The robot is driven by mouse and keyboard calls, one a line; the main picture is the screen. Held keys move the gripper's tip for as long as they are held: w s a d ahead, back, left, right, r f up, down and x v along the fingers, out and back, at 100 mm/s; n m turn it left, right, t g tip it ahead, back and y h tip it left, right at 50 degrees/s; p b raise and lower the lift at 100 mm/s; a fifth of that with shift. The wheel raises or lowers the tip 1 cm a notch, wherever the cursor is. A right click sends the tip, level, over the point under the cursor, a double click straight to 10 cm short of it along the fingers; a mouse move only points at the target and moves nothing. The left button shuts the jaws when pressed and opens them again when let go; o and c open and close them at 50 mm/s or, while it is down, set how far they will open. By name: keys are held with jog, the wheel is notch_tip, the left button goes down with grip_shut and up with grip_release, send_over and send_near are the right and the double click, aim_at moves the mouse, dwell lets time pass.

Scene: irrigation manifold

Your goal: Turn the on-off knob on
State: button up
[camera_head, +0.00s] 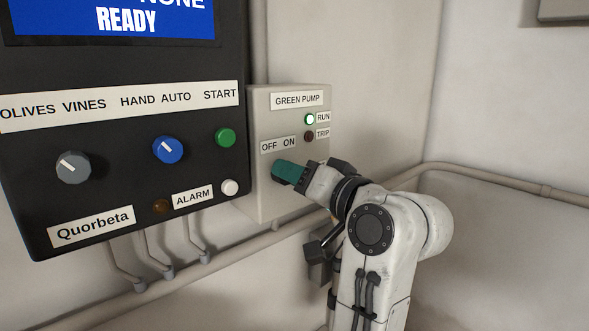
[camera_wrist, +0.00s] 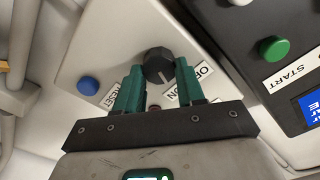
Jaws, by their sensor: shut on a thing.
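The on-off knob (camera_wrist: 158,57) is black and round with a white line, and it stands on the grey pump box (camera_head: 259,190). Its line points roughly toward the word ON in the wrist view. The OFF/ON label (camera_head: 278,145) is above my gripper in the head view. My gripper (camera_head: 282,170) has green fingers and reaches the box face from the right. In the wrist view my gripper (camera_wrist: 158,76) has one finger on each side of the knob, shut on it. The fingers hide the knob in the head view.
The RUN lamp (camera_head: 310,119) glows green; the TRIP lamp (camera_head: 309,137) is dark. A blue RESET button (camera_wrist: 88,85) is beside the left finger in the wrist view. The black panel (camera_head: 110,185) with knobs and a green START button (camera_head: 225,138) stands left. Pipes run along the wall.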

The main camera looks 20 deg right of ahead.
jog(key=shift+m+p, duration=0.55)
jog(key=shift+m, duration=1.05)
jog(key=shift+f, duration=0.1)
jog(key=o, duration=1)
jog(key=shift+o, duration=0.2)
jog(key=b+v, duration=0.7)
jog(key=v, duration=0.3)
jog(key=shift+s+d, duration=0.15)
jog(key=shift+s, duration=0.2)
